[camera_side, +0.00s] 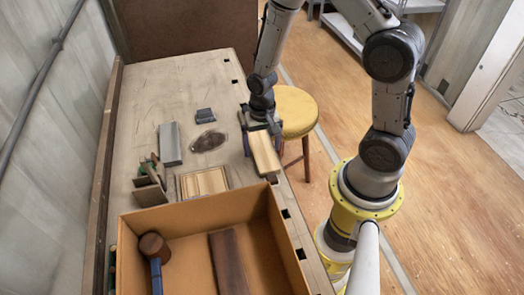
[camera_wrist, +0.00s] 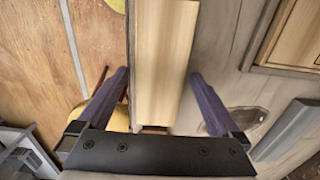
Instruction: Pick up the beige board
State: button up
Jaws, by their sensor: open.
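The beige board (camera_side: 264,153) is a long, light wooden piece at the right edge of the workbench, near the yellow stool. In the wrist view the board (camera_wrist: 165,50) runs lengthwise up the middle of the picture. My gripper (camera_side: 261,134) is above the bench's right edge, at the board's far end. In the wrist view my gripper (camera_wrist: 159,76) is open, with one finger on each side of the board. I cannot tell whether either finger touches it. The board's far end is partly hidden by the gripper in the side view.
An orange-brown box (camera_side: 285,243) with a mallet (camera_side: 155,250) and a dark board (camera_side: 228,262) stands at the near end. A framed panel (camera_side: 203,182), a grey block (camera_side: 170,143) and a dark oval patch (camera_side: 208,141) are on the bench (camera_side: 190,80). A yellow stool (camera_side: 296,108) stands beside it.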

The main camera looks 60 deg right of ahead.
jog(key=c, duration=1.4)
